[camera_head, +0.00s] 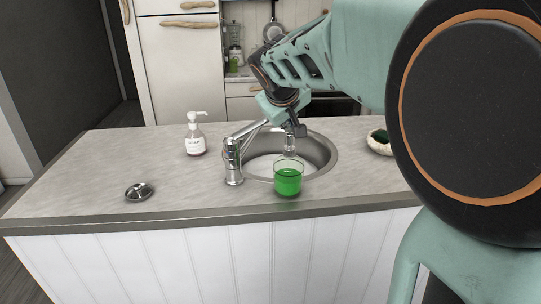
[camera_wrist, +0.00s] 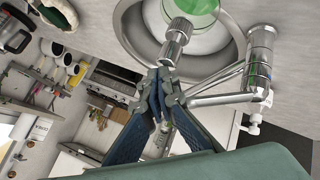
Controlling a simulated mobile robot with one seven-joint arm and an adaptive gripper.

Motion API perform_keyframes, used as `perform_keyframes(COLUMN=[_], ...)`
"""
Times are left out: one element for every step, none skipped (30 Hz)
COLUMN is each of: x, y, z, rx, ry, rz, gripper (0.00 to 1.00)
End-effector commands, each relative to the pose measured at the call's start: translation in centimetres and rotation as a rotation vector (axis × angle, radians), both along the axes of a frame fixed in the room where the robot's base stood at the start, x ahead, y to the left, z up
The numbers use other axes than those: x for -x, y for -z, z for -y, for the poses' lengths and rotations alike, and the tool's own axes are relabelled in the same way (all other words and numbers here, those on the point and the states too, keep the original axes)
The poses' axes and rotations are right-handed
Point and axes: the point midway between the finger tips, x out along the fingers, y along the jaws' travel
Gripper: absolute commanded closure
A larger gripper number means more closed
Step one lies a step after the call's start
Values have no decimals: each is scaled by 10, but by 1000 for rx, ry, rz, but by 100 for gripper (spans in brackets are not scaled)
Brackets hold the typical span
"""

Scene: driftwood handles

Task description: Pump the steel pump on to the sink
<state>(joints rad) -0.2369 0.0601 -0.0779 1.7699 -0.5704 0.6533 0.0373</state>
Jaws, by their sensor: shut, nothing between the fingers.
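A chrome tap (camera_head: 233,165) stands at the left rim of the round steel sink (camera_head: 322,150). Its body also shows at the right of the wrist view (camera_wrist: 260,62). A knurled metal nozzle (camera_wrist: 179,32) shows close to the fingertips; the head view shows a metal nozzle (camera_head: 290,145) below my gripper. I cannot tell for sure which part is the steel pump. My gripper (camera_head: 296,129) is shut and empty above the sink. In the wrist view its fingertips (camera_wrist: 160,76) are together beside the spout; I cannot tell if they touch it.
A glass of green liquid (camera_head: 288,181) is at the sink's near edge. A white-pump soap bottle (camera_head: 195,135) stands left of the tap, and a steel lid-like object (camera_head: 139,191) lies nearer. A pale bowl (camera_head: 379,143) is right. The left counter (camera_head: 95,170) is mostly clear.

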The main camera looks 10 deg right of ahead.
Motion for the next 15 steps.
perform_keyframes(x=[0, 0, 0, 0, 0, 0, 0, 0, 0, 0, 0, 0, 0, 0, 0], y=[2, 2, 3, 3, 3, 4, 4, 5, 5, 6, 6, 7, 7, 7, 8], z=[0, 0, 0, 0, 0, 0, 0, 0, 0, 0, 0, 0, 0, 0, 0], rx=[0, 0, 0, 0, 0, 0, 0, 0, 0, 0, 0, 0, 0, 0, 0], ry=[1, 1, 1, 1, 1, 1, 1, 1, 1, 1, 1, 1, 1, 1, 1], rz=[-1, -1, -1, -1, -1, -1, -1, -1, -2, -2, -2, -2, -2, -2, -2], gripper=[100, 100, 100, 100, 100, 100, 100, 100, 100, 100, 100, 100, 100, 100, 100])
